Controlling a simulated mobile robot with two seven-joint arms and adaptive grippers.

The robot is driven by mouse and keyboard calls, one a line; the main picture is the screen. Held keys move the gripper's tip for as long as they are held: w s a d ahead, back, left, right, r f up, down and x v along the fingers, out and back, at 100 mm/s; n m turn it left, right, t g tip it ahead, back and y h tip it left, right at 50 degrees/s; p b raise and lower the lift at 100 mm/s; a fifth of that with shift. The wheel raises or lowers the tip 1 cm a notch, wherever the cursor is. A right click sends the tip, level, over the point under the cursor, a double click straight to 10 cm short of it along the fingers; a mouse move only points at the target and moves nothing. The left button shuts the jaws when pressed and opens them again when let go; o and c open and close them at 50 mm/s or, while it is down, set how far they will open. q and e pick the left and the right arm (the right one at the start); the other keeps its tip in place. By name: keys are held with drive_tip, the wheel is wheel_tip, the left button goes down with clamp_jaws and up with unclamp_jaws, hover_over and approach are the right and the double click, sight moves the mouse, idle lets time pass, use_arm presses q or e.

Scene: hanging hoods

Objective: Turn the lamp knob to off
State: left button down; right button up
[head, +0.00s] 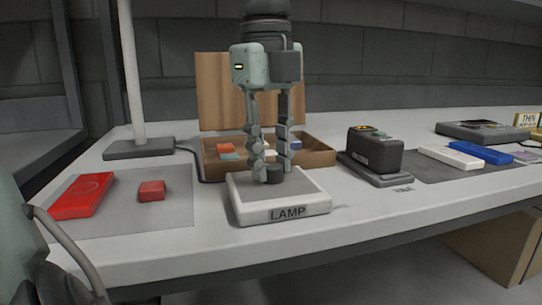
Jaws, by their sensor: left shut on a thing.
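The lamp box (303,205) is a pale block with a grey top and the word LAMP on its front. It sits near the front edge of the table. A dark round knob (274,174) stands on its top. My left gripper (272,168) points straight down over the box, and its fingers are shut on the knob from both sides. The fingers cover part of the knob, and I see no pointer or off mark. My right gripper is not in view.
A red case (83,196) and a red block (152,190) lie on a grey mat at left. A dark device (375,152) stands at right. A lamp base (138,149) is behind left.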

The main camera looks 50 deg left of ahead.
use_arm(q)
drive_tip(key=c, duration=1.2)
unclamp_jaws()
drive_tip(key=r, duration=1.2)
drive_tip(key=shift+s, duration=0.35)
